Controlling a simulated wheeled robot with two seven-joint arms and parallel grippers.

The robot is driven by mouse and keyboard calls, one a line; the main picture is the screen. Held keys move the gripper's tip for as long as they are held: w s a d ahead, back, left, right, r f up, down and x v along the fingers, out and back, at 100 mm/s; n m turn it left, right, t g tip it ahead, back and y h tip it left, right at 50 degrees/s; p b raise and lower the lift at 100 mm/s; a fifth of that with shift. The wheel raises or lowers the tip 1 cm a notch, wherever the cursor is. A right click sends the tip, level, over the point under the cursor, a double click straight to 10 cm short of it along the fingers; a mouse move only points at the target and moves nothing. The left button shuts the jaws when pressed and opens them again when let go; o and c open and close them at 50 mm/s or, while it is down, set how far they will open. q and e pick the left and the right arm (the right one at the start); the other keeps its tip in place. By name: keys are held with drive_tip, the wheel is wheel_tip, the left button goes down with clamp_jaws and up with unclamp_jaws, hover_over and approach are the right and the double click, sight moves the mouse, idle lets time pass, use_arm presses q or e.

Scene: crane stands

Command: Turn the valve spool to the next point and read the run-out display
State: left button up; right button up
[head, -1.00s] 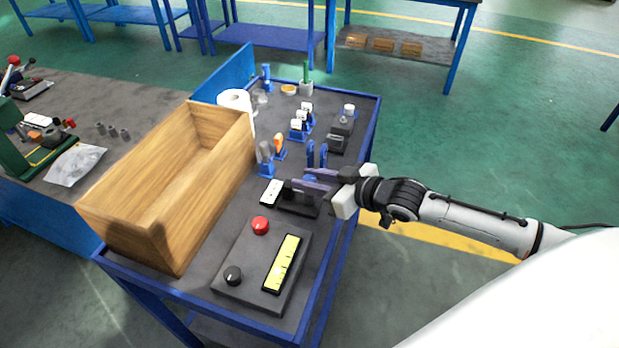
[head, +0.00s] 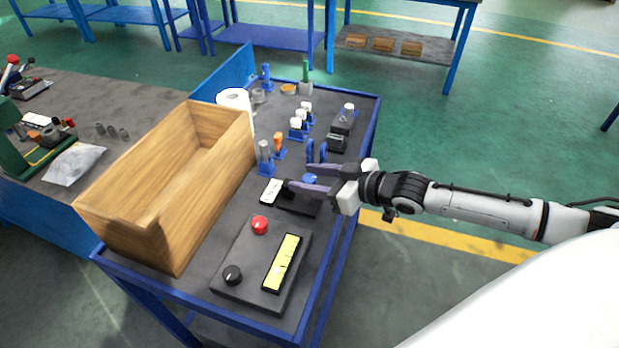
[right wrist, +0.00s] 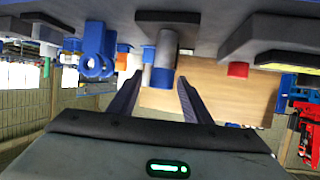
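My right gripper (head: 300,179) is open over the black block (head: 300,204) on the cart. Its two dark fingers are spread around a blue round end (head: 310,178), which I take to be the top of the valve spool. In the right wrist view, the scene is upside down, and a grey cylinder with a blue end (right wrist: 164,60) appears between the open fingers (right wrist: 158,98). Whether a finger touches it cannot be told. A small black unit with a white face (head: 271,191), possibly the run-out display, lies left of the block; its reading is illegible. My left gripper is not in view.
A grey control box (head: 245,268) with a red button (head: 260,225), black knob (head: 232,275) and yellow panel (head: 282,262) is at the front. A large wooden box (head: 120,232) fills the left. Several blue stands (head: 266,160) and a paper roll (head: 234,99) are behind.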

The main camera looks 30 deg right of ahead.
drive_tip(key=shift+s, duration=0.1)
drive_tip(key=p+v, duration=0.1)
drive_tip(key=v, duration=0.9)
drive_tip(key=shift+r+p, duration=0.15)
drive_tip(key=shift+p, duration=0.2)
idle(0.5)
